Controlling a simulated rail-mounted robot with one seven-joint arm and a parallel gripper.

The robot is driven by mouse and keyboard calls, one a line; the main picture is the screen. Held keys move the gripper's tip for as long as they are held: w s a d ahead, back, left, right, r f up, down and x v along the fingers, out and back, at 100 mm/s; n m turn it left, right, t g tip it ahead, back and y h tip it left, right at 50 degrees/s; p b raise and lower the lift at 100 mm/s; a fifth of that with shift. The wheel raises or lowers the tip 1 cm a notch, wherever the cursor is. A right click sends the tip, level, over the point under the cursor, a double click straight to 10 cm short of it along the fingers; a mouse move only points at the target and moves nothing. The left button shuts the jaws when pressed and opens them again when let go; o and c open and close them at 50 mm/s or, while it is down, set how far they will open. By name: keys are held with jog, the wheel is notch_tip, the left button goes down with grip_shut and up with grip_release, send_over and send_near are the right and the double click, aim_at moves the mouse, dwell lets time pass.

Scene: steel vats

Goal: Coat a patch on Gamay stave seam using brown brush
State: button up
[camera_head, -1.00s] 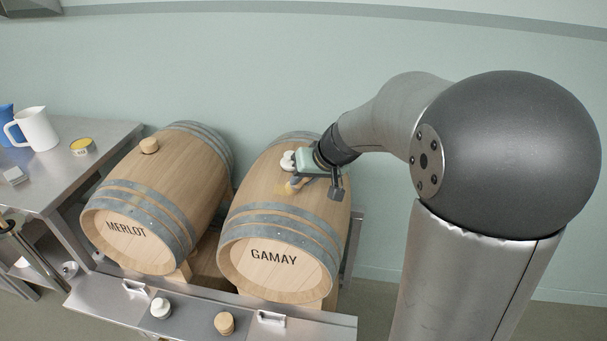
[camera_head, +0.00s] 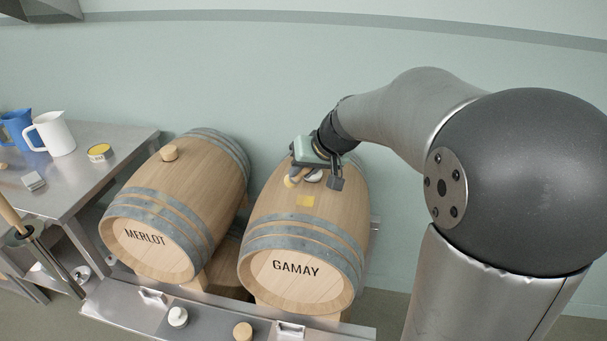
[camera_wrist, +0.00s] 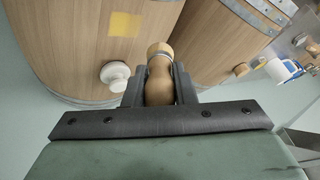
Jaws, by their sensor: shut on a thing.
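The Gamay barrel (camera_head: 290,225) lies on its side with its labelled head facing front. It also shows in the wrist view (camera_wrist: 65,45). A square yellow patch (camera_head: 305,201) is on its upper staves and shows again in the wrist view (camera_wrist: 125,24). My gripper (camera_head: 308,172) is above the barrel, behind the patch. In the wrist view my gripper (camera_wrist: 159,90) is shut on the brown brush (camera_wrist: 160,75), gripping its wooden handle. The brush's tan end (camera_head: 291,181) is apart from the patch. Its bristles cannot be made out clearly.
A white bung (camera_wrist: 115,75) sits in the Gamay barrel close to the brush. The Merlot barrel (camera_head: 180,195) with a wooden bung (camera_head: 169,153) lies to the left. A yellow tin (camera_head: 100,152) and a white jug (camera_head: 55,134) stand on the side table. A steel shelf (camera_head: 215,320) runs in front.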

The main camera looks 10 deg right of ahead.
jog(key=shift+r+p, duration=0.95)
jog(key=shift+r, duration=1)
jog(key=shift+f, duration=0.1)
jog(key=shift+f+b, duration=0.3)
jog(key=shift+b, duration=0.35)
jog(key=shift+r, duration=0.1)
jog(key=shift+r, duration=0.1)
